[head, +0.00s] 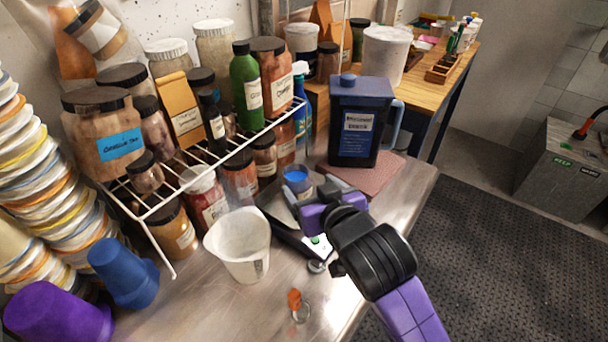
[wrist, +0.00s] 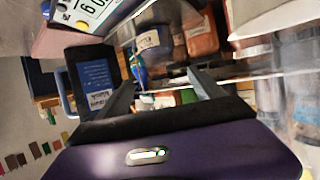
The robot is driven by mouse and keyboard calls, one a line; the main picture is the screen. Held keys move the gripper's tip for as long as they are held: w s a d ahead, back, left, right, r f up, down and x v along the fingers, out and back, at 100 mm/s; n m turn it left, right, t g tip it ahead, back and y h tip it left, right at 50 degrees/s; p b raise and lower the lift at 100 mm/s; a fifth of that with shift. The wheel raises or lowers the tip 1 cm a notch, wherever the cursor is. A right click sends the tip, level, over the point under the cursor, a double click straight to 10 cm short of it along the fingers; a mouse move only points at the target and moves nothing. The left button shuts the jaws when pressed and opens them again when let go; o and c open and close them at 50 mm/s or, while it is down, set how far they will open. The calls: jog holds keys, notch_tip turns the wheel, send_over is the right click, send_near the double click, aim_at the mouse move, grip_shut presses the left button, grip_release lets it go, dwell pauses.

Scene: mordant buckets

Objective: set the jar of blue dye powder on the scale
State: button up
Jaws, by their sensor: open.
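A small jar with a bright blue top (head: 297,179), likely the blue dye powder, stands upright by the back of the scale in the head view. I cannot tell whether its base is on the scale or just behind it. The dark scale (head: 288,232) lies on the steel bench, partly hidden by my gripper (head: 316,197). The scale's display (wrist: 90,11) shows at the top of the wrist view. My gripper is open beside the jar, to its right, its fingers spread with nothing clearly held between them.
A white beaker (head: 238,246) stands just left of the scale. A wire rack (head: 205,160) crowded with jars is behind it. A dark blue pitcher (head: 362,125) stands on a reddish mat at the back right. An orange-topped item (head: 294,299) is near the front edge.

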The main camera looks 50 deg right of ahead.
jog(key=shift+p+v, duration=0.8)
jog(key=shift+v, duration=0.1)
notch_tip(320, 180, up, 4)
jog(key=w+a+n+t, duration=0.2)
jog(key=t, duration=0.1)
jog(key=s+a+f+n+t+y, duration=0.1)
jog(key=s+a+n+t+y, duration=0.3)
jog(key=a, duration=0.4)
jog(key=s+a+f+g+y, duration=0.1)
jog(key=s+a+f, duration=0.1)
jog(key=s, duration=0.4)
jog(key=s+a+f+g+y, duration=0.1)
jog(key=s+a+f, duration=0.1)
jog(key=s, duration=0.5)
jog(key=s+a+f+g+y, duration=0.1)
jog(key=s+a+f, duration=0.1)
jog(key=s, duration=0.5)
jog(key=shift+a+f+g, duration=0.3)
jog(key=shift+f, duration=0.5)
